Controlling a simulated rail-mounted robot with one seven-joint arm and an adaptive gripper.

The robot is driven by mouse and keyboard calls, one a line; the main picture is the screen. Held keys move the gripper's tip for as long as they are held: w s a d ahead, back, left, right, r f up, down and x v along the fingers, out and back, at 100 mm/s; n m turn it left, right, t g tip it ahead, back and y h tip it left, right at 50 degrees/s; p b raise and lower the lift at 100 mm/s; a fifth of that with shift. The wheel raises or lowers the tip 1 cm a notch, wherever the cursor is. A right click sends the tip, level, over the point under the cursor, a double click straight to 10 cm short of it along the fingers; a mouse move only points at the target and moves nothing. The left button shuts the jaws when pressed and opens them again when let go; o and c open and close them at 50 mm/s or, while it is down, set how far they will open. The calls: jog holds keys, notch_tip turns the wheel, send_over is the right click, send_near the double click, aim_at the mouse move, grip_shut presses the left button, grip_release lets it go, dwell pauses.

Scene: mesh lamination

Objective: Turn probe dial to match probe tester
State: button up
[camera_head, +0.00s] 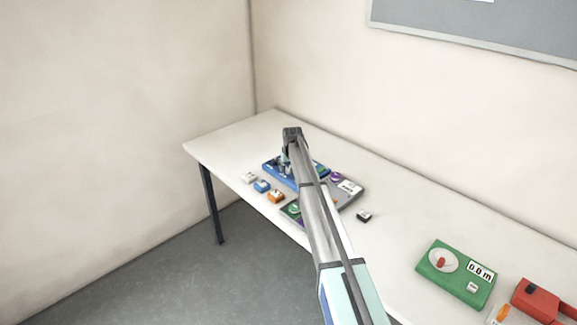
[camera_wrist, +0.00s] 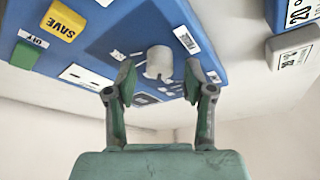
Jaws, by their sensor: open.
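A blue panel (camera_wrist: 130,30) with a pale grey round dial (camera_wrist: 158,63) fills the top of the wrist view. My gripper (camera_wrist: 160,76) is open, with one finger on each side of the dial. I cannot tell whether the fingers touch it. In the head view my gripper (camera_head: 288,158) is over the blue panel (camera_head: 272,171) on the table, and my arm hides part of it. I cannot tell which device is the probe tester.
A grey block (camera_wrist: 292,52) is close at right. Small blocks (camera_head: 262,187) line the table's front edge. A green device (camera_head: 455,272) and red device (camera_head: 536,301) stand right.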

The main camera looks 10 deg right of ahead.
jog(key=shift+f, duration=0.15)
grip_shut()
jog(key=shift+b, duration=0.3)
jog(key=shift+f+m+b, duration=0.15)
jog(key=shift+m+b, duration=0.35)
jog(key=shift+m, duration=0.1)
jog(key=m+h+b, duration=0.1)
jog(key=m+b, duration=0.1)
jog(key=m, duration=0.1)
jog(key=shift+w+a+h+b, duration=0.1)
jog(key=shift+h+b, duration=0.2)
jog(key=shift+b, duration=0.1)
jog(key=shift+m+g+h+b, duration=0.35)
jog(key=shift+m+b, duration=0.4)
jog(key=shift+m, duration=0.4)
jog(key=shift+m+g+h+b, duration=0.3)
jog(key=shift+m+b, duration=0.4)
jog(key=shift+m, duration=0.45)
